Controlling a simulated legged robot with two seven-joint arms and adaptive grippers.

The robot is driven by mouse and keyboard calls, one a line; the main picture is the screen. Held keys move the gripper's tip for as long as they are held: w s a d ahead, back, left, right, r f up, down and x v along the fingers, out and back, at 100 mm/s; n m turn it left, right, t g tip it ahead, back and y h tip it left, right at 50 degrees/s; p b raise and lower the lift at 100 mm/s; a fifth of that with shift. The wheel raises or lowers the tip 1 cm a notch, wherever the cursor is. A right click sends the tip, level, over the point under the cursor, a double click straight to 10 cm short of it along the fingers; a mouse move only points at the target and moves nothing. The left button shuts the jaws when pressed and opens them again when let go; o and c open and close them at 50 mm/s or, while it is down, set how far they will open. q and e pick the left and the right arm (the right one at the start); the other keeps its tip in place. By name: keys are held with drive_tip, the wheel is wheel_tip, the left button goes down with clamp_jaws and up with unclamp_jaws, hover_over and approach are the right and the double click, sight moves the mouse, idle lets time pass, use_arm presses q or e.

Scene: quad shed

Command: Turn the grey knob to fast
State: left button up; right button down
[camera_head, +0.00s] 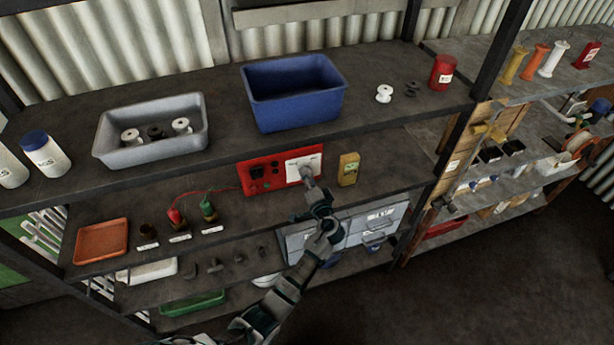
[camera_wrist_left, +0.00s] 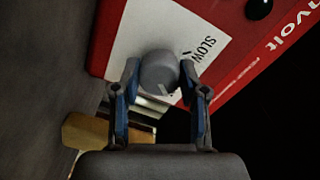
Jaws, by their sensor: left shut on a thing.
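The grey knob (camera_wrist_left: 159,72) sits on a white panel (camera_wrist_left: 140,30) of the red box (camera_wrist_left: 232,50) in the left wrist view. The word fast is not readable. My right gripper is not in view.
A yellow device (camera_head: 348,169) stands just right of the red box. Red and green connectors (camera_head: 208,208) with a red wire are to the left. A blue bin (camera_head: 293,92) and a grey tray (camera_head: 152,130) rest on the shelf above.

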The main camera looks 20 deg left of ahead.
use_arm(q)
drive_tip(key=shift+d+m, duration=0.15)
drive_tip(key=shift+m, duration=0.65)
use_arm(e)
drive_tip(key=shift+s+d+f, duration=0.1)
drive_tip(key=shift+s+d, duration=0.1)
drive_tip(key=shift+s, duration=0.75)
use_arm(q)
drive_tip(key=shift+f, duration=0.1)
drive_tip(key=o, duration=1.1)
drive_tip(key=shift+w, duration=0.15)
drive_tip(key=shift+o, duration=0.2)
drive_tip(key=shift+d, duration=0.1)
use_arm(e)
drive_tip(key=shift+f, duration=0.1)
use_arm(q)
drive_tip(key=shift+p, duration=0.3)
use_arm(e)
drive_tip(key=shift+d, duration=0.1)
use_arm(q)
drive_tip(key=v, duration=1.2)
drive_tip(key=shift+w, duration=0.1)
